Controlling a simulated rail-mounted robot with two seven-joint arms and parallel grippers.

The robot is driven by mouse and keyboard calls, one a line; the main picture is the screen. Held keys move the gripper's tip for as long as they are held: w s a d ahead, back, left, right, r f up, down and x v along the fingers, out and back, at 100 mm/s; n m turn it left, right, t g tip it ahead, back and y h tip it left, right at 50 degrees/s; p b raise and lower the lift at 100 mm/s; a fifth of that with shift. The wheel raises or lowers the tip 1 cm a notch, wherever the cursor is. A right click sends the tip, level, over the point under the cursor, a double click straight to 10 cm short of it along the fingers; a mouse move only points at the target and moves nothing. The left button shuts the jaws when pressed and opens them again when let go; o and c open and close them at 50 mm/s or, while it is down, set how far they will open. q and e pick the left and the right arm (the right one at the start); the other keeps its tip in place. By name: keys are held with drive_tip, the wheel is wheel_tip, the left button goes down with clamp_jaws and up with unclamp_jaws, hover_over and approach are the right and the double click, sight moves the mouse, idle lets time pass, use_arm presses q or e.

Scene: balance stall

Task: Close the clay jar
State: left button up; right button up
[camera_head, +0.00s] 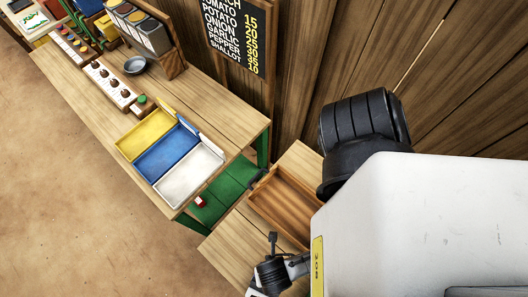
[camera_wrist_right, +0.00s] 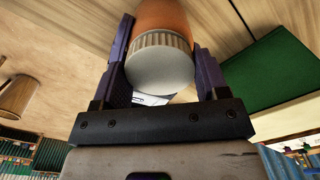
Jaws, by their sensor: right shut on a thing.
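In the right wrist view my right gripper (camera_wrist_right: 160,55) is shut on an orange-brown round thing (camera_wrist_right: 163,14) with a pale, ribbed, cap-like end (camera_wrist_right: 160,62). This may be the clay jar or a part of it; I cannot tell. The two dark purple fingers press on its sides, and its far end is cut off by the top edge. I cannot make out the held thing in the head view, where a large white part of my own body covers the lower right. My left gripper is not in view.
The long wooden counter holds a yellow tray (camera_head: 145,134), a blue tray (camera_head: 168,153) and a white tray (camera_head: 190,175). A wooden box (camera_head: 282,207) stands to the right, before the plank wall (camera_head: 440,70).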

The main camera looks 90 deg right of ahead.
drive_tip(key=o, duration=1)
drive_tip(key=shift+r, duration=2.25)
drive_tip(key=shift+r, duration=0.2)
drive_tip(key=shift+c, duration=0.3)
wheel_tip(320, 180, up, 2)
drive_tip(key=shift+w+r+n, duration=0.1)
drive_tip(key=shift+n, duration=1.1)
drive_tip(key=shift+r+n, duration=0.45)
drive_tip(key=shift+n, duration=0.05)
drive_tip(key=shift+f, duration=0.1)
drive_tip(key=shift+f, duration=3.9)
